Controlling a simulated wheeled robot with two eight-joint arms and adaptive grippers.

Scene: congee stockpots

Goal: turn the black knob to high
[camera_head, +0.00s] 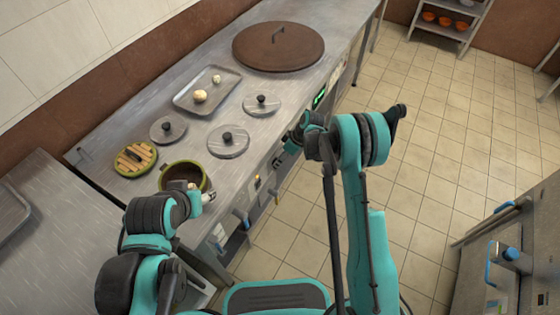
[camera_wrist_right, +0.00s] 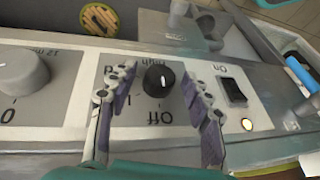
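The black knob (camera_wrist_right: 158,81) sits on the front control panel, with a short white mark on its face. My right gripper (camera_wrist_right: 157,80) is open, one finger on each side of the knob, with gaps visible between fingers and knob. In the head view my right gripper (camera_head: 281,158) is at the counter's front; the black knob is hard to make out there. My left gripper (camera_head: 208,196) is beside the green-rimmed pot; its fingers are too small to judge.
A black rocker switch (camera_wrist_right: 233,92) and a lit round button (camera_wrist_right: 247,124) are right of the knob. A larger grey knob (camera_wrist_right: 20,72) is left. The counter holds the green-rimmed pot (camera_head: 183,165), several lids and a tray (camera_head: 224,82). The tiled floor (camera_head: 420,180) at right is clear.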

